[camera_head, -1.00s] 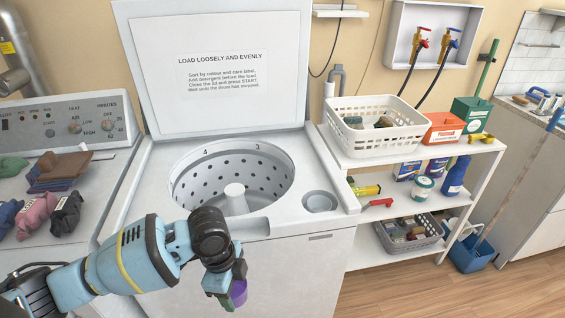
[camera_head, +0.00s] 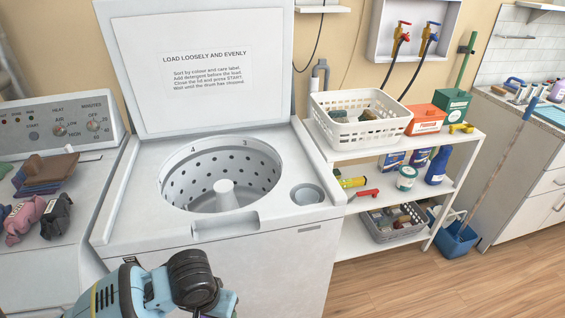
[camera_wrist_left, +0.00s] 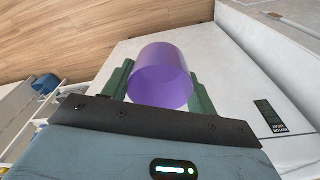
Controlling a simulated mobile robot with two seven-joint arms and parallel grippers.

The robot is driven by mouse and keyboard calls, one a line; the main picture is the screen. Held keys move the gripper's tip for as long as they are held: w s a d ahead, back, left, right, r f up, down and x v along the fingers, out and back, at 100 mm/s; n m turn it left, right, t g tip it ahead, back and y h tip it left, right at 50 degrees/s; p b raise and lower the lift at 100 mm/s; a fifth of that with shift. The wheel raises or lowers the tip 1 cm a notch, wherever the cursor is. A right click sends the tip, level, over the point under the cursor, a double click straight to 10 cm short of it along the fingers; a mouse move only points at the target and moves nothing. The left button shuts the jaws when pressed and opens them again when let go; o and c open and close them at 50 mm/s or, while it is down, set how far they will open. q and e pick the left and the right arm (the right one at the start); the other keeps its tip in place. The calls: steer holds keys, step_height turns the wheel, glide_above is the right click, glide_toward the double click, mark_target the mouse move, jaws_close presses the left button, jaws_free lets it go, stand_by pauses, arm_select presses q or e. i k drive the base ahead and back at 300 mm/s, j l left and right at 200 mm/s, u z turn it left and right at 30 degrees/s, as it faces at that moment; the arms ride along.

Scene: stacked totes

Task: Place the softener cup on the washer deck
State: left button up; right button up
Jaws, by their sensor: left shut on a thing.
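The purple softener cup (camera_wrist_left: 161,76) is between the green fingers of my left gripper (camera_wrist_left: 160,84) in the left wrist view. The gripper is shut on it. In the head view my left wrist is at the bottom edge, in front of the washer; the cup and fingertips do not show there. The white washer deck (camera_head: 128,222) surrounds the open drum (camera_head: 222,176). A round well (camera_head: 307,194) is in the deck's right front corner. My right gripper is not in view.
The washer lid (camera_head: 206,66) stands open behind the drum. A dryer with folded clothes (camera_head: 45,173) is at left. A shelf at right holds a white basket (camera_head: 358,133), boxes and bottles. A blue bucket (camera_head: 455,241) stands on the floor.

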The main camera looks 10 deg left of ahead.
mark_target(284, 140)
steer(key=i+l+u, duration=0.1)
steer(key=l, duration=0.3)
steer(key=i+l+u, duration=0.1)
steer(key=i+l, duration=0.15)
steer(key=l, duration=0.15)
steer(key=i+l+u, duration=0.1)
steer(key=l, duration=0.3)
steer(key=i+l+u, duration=0.15)
steer(key=l, duration=0.3)
steer(key=i+l+u, duration=0.1)
steer(key=l, duration=0.35)
steer(key=i+l+u, duration=0.1)
steer(key=l, duration=0.35)
steer(key=i, duration=0.1)
